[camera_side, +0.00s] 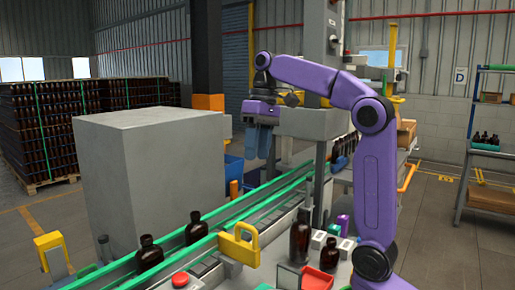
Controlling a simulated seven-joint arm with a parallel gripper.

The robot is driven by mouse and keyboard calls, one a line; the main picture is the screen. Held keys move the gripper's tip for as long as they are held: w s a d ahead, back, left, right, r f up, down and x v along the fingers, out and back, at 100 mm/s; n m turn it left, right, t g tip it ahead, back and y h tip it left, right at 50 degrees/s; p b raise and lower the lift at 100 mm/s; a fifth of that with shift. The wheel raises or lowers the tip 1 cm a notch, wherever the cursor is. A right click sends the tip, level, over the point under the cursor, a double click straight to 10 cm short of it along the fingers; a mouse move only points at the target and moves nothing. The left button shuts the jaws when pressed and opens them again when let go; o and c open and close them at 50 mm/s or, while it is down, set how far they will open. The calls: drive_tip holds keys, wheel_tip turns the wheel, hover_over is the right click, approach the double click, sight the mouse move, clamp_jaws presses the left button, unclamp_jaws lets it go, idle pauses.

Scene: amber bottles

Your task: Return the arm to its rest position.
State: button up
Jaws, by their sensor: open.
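My purple arm arches up from the lower right of the side view and bends over to the left. My gripper (259,142) hangs at its end with the blue-grey fingers pointing down. It is open, and I see nothing between the fingers. It is in the air above the far part of the green-railed conveyor, apart from the bottles. A small gap between the fingers is hard to make out at this size.
Amber bottles (149,254) (196,229) stand on the conveyor (215,241). A larger amber bottle (300,240) stands on the bench near a red bin (317,279). A big grey block (150,185) stands left of the conveyor. A yellow bracket (239,246) stands beside the rail.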

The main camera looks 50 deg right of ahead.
idle(0.4)
drive_tip(key=s+a+f+n+h, duration=0.1)
drive_tip(key=s+a+f+n, duration=0.5)
drive_tip(key=s+a+f, duration=0.5)
drive_tip(key=s+d+f+n, duration=0.1)
drive_tip(key=s+f+n, duration=0.5)
drive_tip(key=s+f, duration=0.7)
drive_tip(key=shift+s+d+h, duration=0.25)
drive_tip(key=shift+d+h, duration=0.15)
